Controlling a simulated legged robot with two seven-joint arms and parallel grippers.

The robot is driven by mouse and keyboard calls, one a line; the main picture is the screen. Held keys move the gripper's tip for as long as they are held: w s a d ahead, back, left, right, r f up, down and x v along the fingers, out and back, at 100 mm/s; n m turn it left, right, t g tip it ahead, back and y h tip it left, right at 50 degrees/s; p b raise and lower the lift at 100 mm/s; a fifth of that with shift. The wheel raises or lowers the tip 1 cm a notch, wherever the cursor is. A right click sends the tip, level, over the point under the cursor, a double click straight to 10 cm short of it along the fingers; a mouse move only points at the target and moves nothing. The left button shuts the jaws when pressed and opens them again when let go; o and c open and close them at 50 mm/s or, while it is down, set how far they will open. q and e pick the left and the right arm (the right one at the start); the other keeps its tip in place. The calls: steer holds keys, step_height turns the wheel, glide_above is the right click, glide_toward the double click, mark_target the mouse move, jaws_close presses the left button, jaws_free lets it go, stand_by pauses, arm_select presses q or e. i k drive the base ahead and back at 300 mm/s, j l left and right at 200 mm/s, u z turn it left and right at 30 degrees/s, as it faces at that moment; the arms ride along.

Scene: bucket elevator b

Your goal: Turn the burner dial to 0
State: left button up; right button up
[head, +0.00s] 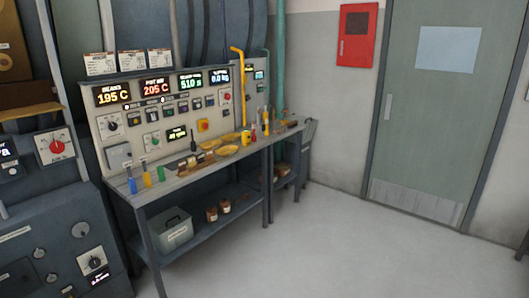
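Several dials show, and their labels are too small to read, so I cannot tell which is the burner dial. A dark knob on a white plate (111,125) sits at the left end of the grey control panel (140,115). A red-centred dial on a white plate (56,147) is on the dark machine at the left. Another dark dial on a white plate (95,262) is low on that machine, above a small lit display (98,277). Neither of my grippers is in view.
The workbench (180,182) runs below the panel, with screwdrivers, yellow dishes (220,151) and small tools on it. A grey toolbox (174,230) stands on its lower shelf. A red wall box (357,35) and a door (430,110) are at right. The floor in front is clear.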

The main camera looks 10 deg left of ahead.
mark_target(112, 126)
steer(key=i+j+u, duration=0.2)
steer(key=i+u, duration=0.2)
steer(key=i+j+u, duration=0.1)
steer(key=i+u, duration=0.65)
steer(key=i+l+u, duration=0.15)
steer(key=i+u, duration=0.35)
steer(key=i, duration=0.1)
